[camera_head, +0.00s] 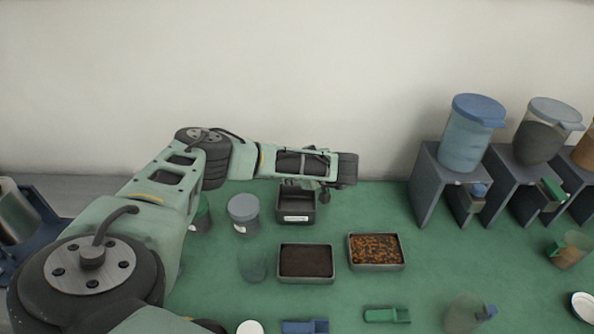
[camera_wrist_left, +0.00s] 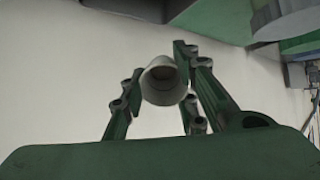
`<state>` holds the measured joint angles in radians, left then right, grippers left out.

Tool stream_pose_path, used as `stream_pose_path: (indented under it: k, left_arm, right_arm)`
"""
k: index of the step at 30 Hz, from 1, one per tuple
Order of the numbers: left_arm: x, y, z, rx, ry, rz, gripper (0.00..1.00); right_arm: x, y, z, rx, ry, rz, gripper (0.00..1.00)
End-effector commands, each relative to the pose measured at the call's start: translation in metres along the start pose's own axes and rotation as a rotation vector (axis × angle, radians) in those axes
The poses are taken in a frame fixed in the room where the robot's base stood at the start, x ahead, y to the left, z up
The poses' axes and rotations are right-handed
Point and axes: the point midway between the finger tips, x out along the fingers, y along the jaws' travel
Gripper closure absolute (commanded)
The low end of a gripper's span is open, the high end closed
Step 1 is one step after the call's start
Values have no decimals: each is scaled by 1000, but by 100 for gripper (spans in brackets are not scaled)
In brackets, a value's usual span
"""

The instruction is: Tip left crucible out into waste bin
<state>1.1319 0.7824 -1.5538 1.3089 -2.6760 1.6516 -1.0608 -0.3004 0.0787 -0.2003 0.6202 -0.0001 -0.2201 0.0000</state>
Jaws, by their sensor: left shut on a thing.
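My left gripper (camera_wrist_left: 160,85) is shut on a small pale grey crucible (camera_wrist_left: 163,82), held between its fingers in the left wrist view. The crucible looks tilted, with its dark opening partly showing; its contents cannot be made out. In the head view my left gripper (camera_head: 326,188) hangs over the back of the green bench, and the crucible is not distinguishable there. A black open box with a white label, which looks like the waste bin (camera_head: 296,213), stands just below and left of the gripper. My right gripper is not in view.
Two trays, one dark-filled (camera_head: 306,262) and one orange-brown-filled (camera_head: 376,250), lie in front of the bin. A grey-lidded jar (camera_head: 243,210) stands left of it. Hoppers on grey stands (camera_head: 428,185) fill the right. Green (camera_head: 386,315) and blue (camera_head: 305,327) scoops lie at the front.

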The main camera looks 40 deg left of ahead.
Motion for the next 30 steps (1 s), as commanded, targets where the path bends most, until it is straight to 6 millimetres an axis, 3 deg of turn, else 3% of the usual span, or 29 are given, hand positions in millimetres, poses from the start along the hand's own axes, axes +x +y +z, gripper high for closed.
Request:
stream_pose_path:
  k: [8, 30]
  left_arm:
    - [-3, 0, 0, 2, 135, 1, 99]
    - [-6, -1, -1, 0, 280, -1, 99]
  right_arm:
    - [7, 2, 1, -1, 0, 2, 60]
    - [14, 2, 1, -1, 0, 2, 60]
